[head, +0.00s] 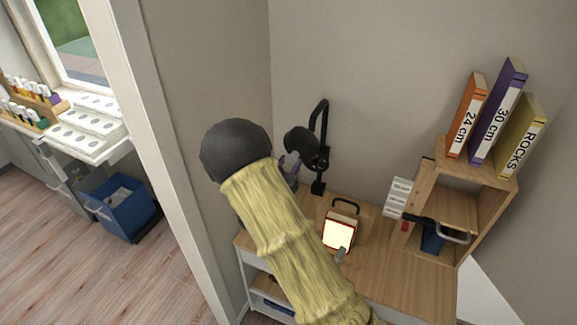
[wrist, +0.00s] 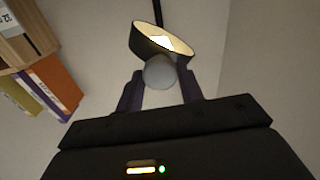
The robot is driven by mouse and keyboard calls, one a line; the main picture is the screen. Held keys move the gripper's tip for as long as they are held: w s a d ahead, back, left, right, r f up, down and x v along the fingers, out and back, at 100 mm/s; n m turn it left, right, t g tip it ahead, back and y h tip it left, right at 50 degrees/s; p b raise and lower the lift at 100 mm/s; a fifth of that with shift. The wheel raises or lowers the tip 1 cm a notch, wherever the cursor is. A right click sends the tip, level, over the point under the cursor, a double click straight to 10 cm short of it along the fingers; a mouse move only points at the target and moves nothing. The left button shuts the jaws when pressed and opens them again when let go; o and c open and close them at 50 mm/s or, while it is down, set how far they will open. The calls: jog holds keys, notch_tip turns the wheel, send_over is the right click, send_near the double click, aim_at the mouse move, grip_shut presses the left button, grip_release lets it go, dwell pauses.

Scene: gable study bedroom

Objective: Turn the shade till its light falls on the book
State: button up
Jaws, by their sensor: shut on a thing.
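The lamp's dark shade (head: 300,141) hangs on a black lamp arm (head: 322,125) over the desk. In the wrist view the shade (wrist: 140,42) shows its pale inside with a bright white patch. A grey round knob (wrist: 160,72) sits at its near edge. My gripper (wrist: 160,80) is shut on this knob, one dark finger on each side. In the head view my gripper (head: 289,168) is partly hidden behind my arm. A small red-edged book-like thing (head: 340,233) leans on the desk, its cream face very bright.
The wooden desk (head: 390,285) is clear to the right of the bright thing. A wooden cubby (head: 480,190) holds upright orange, purple and yellow volumes on top. A black handle-like bar (head: 438,228) crosses its front. A wall corner stands left of my arm.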

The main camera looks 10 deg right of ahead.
jog(key=o, duration=1)
jog(key=shift+s+a+f+b, duration=0.1)
jog(key=shift+s+a+b, duration=0.2)
jog(key=shift+s+a, duration=0.15)
jog(key=b+v, duration=0.5)
jog(key=v, duration=1.1)
jog(key=shift+s, duration=0.2)
